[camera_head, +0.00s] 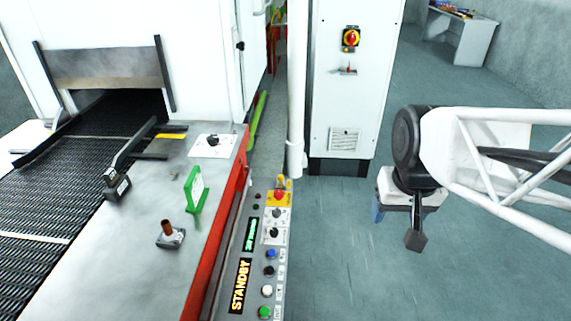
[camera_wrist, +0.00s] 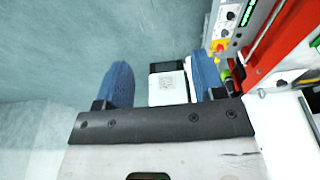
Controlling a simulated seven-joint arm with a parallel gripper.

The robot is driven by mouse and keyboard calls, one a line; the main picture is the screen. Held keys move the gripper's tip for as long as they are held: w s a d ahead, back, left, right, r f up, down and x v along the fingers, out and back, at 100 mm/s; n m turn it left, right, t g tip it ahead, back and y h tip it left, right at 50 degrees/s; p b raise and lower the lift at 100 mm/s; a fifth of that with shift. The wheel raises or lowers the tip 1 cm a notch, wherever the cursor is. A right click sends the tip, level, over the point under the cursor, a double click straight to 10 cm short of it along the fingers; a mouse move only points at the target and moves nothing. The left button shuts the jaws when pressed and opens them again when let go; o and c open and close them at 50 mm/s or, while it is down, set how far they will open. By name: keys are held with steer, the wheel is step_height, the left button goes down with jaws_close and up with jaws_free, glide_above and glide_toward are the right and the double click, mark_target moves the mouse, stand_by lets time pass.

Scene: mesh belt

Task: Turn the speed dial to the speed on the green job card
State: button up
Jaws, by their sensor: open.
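The green job card (camera_head: 195,190) stands upright in a green holder on the steel bench beside the belt in the head view; its writing is too small to read. A black dial on a white marked plate (camera_head: 212,141) sits farther back on the bench. Its setting cannot be read. Two more dark knobs (camera_head: 275,222) sit on the control panel; I cannot tell for sure which is the speed dial. My gripper (camera_head: 397,222) hangs over open floor, right of the panel and well apart from it. In the wrist view its blue fingers (camera_wrist: 162,78) are spread and empty.
The control panel (camera_head: 239,310) has a red stop button (camera_head: 280,195), several coloured buttons and a STANDBY display. A white cabinet (camera_head: 350,95) stands behind. The floor between is clear.

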steer(key=w+a+f, duration=0.2)
steer(key=w+a, duration=0.1)
steer(key=w, duration=0.4)
steer(key=w+a+f, duration=0.2)
steer(key=w+a, duration=0.1)
steer(key=w, duration=0.5)
steer(key=n+g, duration=0.2)
glide_above(276, 211)
steer(key=f, duration=2.7)
steer(key=shift+s+d+f, duration=0.15)
steer(key=shift+d+f, duration=0.05)
steer(key=shift+d, duration=0.1)
steer(key=shift+a+f, duration=0.25)
steer(key=shift+f, duration=0.15)
steer(key=shift+f, duration=0.1)
steer(key=shift+f, duration=3.8)
